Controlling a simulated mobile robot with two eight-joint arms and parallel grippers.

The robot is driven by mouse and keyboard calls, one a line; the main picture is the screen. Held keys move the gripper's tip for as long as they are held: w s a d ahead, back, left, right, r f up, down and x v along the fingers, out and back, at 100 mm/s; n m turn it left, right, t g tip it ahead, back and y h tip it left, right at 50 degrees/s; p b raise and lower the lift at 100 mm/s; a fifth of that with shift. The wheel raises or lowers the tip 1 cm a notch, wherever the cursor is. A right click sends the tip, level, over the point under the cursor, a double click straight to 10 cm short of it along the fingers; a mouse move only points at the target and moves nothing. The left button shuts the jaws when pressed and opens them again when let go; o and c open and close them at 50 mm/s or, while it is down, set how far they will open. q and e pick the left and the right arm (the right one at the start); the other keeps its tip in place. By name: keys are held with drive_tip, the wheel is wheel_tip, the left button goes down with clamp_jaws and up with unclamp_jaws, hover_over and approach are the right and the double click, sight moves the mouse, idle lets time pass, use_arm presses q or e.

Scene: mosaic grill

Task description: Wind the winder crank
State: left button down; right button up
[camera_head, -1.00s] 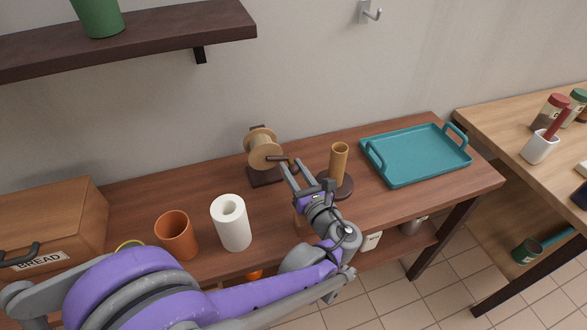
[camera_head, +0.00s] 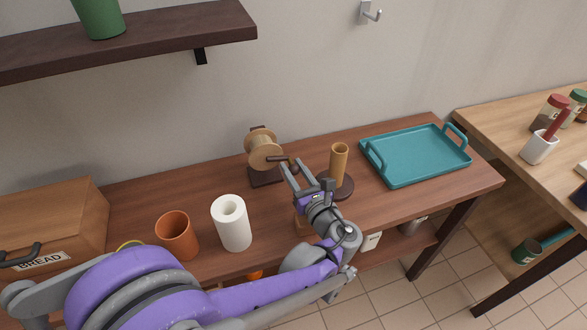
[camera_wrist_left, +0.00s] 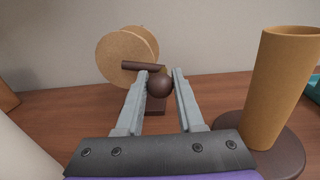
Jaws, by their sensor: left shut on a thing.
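The winder (camera_head: 263,150) stands near the back of the wooden table, a pale wooden spool on a dark base. Its dark crank (camera_head: 278,158) sticks out from the spool's front toward the right. In the left wrist view the spool (camera_wrist_left: 122,58) is ahead, with the crank arm (camera_wrist_left: 140,66) running right to a round dark knob (camera_wrist_left: 160,86). My left gripper (camera_head: 293,167) has its fingers on both sides of that knob and is shut on it; the fingers also show in the left wrist view (camera_wrist_left: 160,83). My right gripper is not in view.
A tan cylinder on a dark round base (camera_head: 339,164) stands close right of my left gripper. A white roll (camera_head: 235,230), an orange cup (camera_head: 176,236) and a bread box (camera_head: 60,218) are to the left. A teal tray (camera_head: 415,158) lies at the right.

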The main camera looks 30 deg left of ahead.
use_arm(q)
drive_tip(key=shift+r+n+p, duration=0.75)
drive_tip(key=shift+r+n, duration=0.05)
drive_tip(key=shift+n, duration=0.3)
drive_tip(key=shift+r+n+h+p, duration=0.3)
drive_tip(key=shift+n+h+p, duration=0.15)
drive_tip(key=shift+n, duration=0.45)
drive_tip(key=c, duration=0.5)
unclamp_jaws()
drive_tip(key=shift+d, duration=0.1)
drive_tip(key=v, duration=1)
drive_tip(key=shift+s+d+f, duration=0.1)
drive_tip(key=shift+s+d, duration=0.05)
drive_tip(key=shift+d, duration=0.2)
